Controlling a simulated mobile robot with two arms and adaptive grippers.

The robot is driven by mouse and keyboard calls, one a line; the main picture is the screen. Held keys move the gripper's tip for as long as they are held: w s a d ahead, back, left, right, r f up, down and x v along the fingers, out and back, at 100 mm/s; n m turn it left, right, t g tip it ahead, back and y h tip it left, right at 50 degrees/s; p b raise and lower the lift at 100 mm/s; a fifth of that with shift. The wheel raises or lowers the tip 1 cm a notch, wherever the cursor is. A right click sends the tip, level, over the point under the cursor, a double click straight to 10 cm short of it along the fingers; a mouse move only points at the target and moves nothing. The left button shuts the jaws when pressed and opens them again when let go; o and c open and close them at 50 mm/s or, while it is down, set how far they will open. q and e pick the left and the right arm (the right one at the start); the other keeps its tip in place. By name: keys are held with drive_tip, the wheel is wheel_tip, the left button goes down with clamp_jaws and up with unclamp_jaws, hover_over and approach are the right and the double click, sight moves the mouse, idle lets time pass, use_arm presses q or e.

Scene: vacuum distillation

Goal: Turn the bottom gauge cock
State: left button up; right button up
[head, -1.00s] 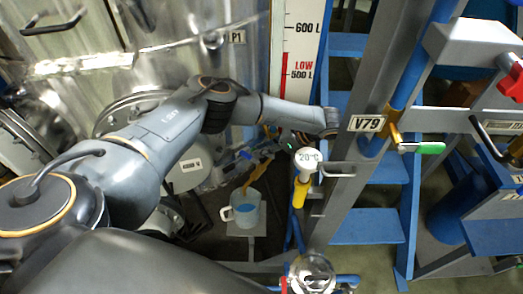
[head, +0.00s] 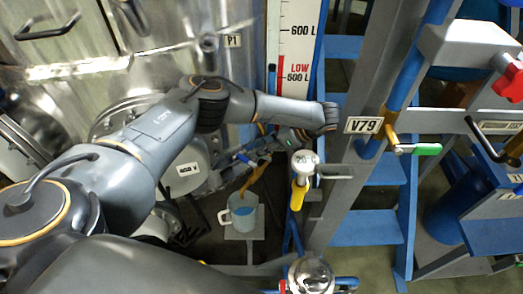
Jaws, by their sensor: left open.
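The level gauge scale (head: 297,45), marked 600 L and LOW 500 L, stands upright at top centre. Below its lower end, a small blue lever (head: 245,158) shows, which looks like the bottom gauge cock; my arm hides part of this area. My left arm reaches across from the left, and its wrist hangs in front of the scale's lower end. My left gripper (head: 268,145) is open and points down and left from the wrist, close to the blue lever. Its dark fingers are small and partly hidden, so I cannot tell whether they touch the lever. My right gripper is not in view.
A grey-blue mug (head: 240,213) stands below the lever under an orange-brown piece (head: 252,178). A yellow-handled part (head: 300,192) with a white round head is close right of the gripper. The V79 post (head: 345,165) and blue steps (head: 370,225) stand further right.

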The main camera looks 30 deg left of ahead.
use_arm(q)
wheel_tip(320, 180, up, 8)
drive_tip(key=shift+f, duration=0.25)
